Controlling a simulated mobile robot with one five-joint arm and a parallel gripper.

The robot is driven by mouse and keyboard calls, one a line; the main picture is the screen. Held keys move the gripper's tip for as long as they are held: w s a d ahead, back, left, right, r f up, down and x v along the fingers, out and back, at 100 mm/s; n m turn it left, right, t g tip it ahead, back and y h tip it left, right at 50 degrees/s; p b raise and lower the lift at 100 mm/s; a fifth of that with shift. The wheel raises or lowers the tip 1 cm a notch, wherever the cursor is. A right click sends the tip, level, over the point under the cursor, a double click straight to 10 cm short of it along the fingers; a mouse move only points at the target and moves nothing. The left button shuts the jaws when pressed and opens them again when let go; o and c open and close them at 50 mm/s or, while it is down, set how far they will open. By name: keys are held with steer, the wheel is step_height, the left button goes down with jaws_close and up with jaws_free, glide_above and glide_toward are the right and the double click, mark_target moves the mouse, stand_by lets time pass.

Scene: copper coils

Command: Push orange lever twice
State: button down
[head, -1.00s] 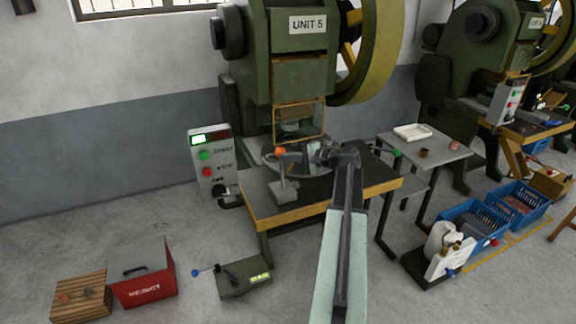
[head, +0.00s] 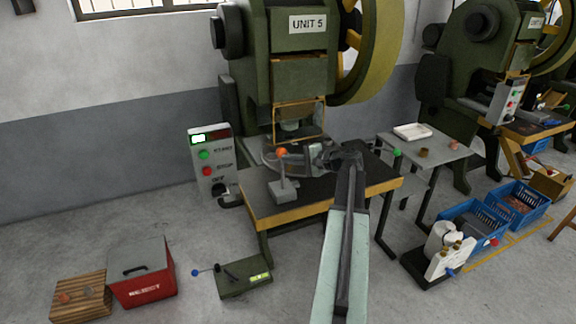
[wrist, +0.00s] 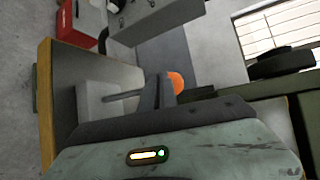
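The orange knob (head: 282,152) tops a short lever on a grey base block (head: 285,190), at the front left of the UNIT 5 press table. The lever looks roughly upright. My gripper (head: 312,156) is just right of the knob, at about its height, with a small gap in the head view. In the wrist view the orange knob (wrist: 176,82) shows right beside my fingertips (wrist: 158,88), partly hidden by them. The fingers look close together with nothing held. Whether they touch the knob cannot be told. The grey base block (wrist: 95,105) also shows there.
The table (head: 290,213) has a yellow front edge. Behind the lever is the press's round dial (head: 268,160). A control box (head: 209,163) stands left. A green-knobbed lever (head: 397,153) is to the right. A red box (head: 142,275) and green pedal unit (head: 244,278) are on the floor.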

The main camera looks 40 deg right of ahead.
steer(key=shift+s+a+f+b, duration=0.25)
steer(key=shift+s+a, duration=0.1)
steer(key=shift+s, duration=0.55)
steer(key=shift+s+a+f+b, duration=0.15)
steer(key=shift+s+a, duration=0.25)
steer(key=shift+s, duration=0.45)
steer(key=shift+s+a+f+b, duration=0.15)
steer(key=shift+s+a+f, duration=0.2)
steer(key=shift+s, duration=0.55)
steer(key=s, duration=0.1)
steer(key=s+a, duration=0.1)
steer(key=s, duration=0.1)
steer(key=s+a+b, duration=0.1)
steer(key=shift+s+f, duration=0.3)
steer(key=shift+f, duration=0.1)
